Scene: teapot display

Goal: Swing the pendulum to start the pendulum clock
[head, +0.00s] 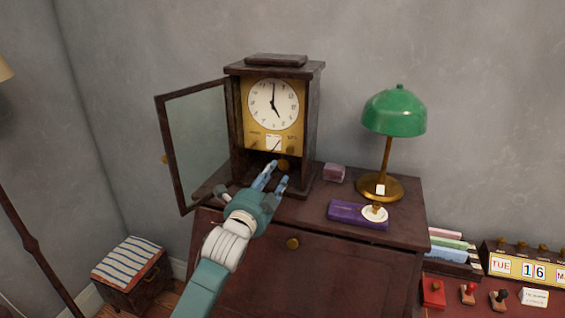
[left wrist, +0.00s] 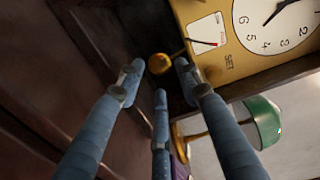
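The pendulum clock (head: 314,110) stands upright on the dark wooden cabinet, with a white dial (head: 273,104) on a gold face. Its glass door (head: 200,140) is swung open to the left. The round brass pendulum bob (head: 284,165) hangs in the dark opening below the face. My left gripper (head: 277,172) reaches in from the front, its fingers spread just before the bob. In the left wrist view the bob (left wrist: 159,64) shows between the open blue fingertips (left wrist: 159,78). I cannot tell whether a finger touches it. My right gripper is in neither view.
A green-shaded brass lamp (head: 394,112), a purple box (head: 350,214) and a small mauve box (head: 334,173) stand on the cabinet (head: 405,230), right of the clock. A desk calendar (head: 530,268) and stamps sit lower right. A striped-topped chest (head: 130,275) stands lower left.

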